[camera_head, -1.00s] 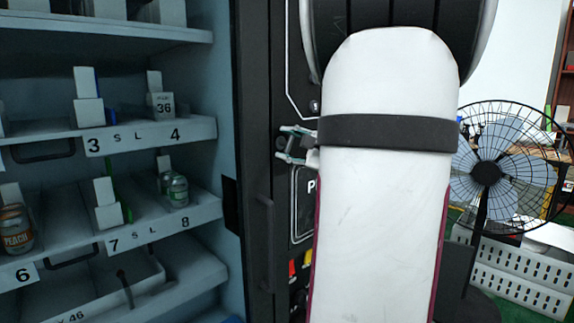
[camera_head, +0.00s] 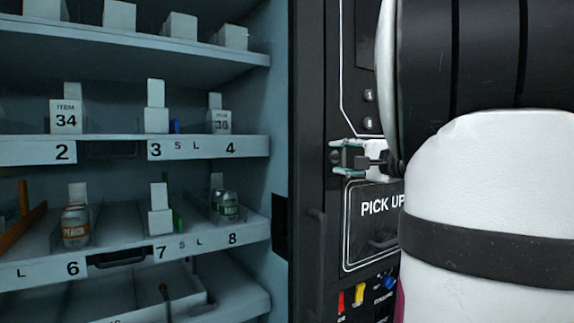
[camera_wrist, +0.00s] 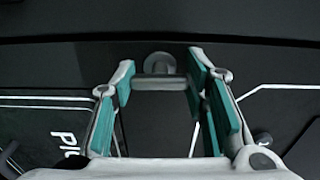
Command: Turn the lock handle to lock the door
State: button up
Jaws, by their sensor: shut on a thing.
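The lock handle (camera_wrist: 160,82) is a grey bar on a round mount on the dark door front (camera_wrist: 210,52). It lies crosswise between my fingertips in the wrist view. My gripper (camera_wrist: 162,70), with teal finger pads, is shut on the handle, one finger at each end of the bar. In the head view my gripper (camera_head: 340,157) is at the dark front panel, just above the "PICK UP" panel (camera_head: 378,207). The fingers largely hide the handle there. My arm covers the right side of the head view.
Lit shelves (camera_head: 205,148) with cans and white boxes are to the left of the panel. A dark vertical pull handle (camera_head: 317,240) is below and left of my gripper. Red, yellow and blue items (camera_head: 360,293) show below the pick-up panel.

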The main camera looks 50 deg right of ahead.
dwell(0.3)
jog(key=o, duration=1.2)
jog(key=shift+c, duration=0.2)
jog(key=v, duration=1.2)
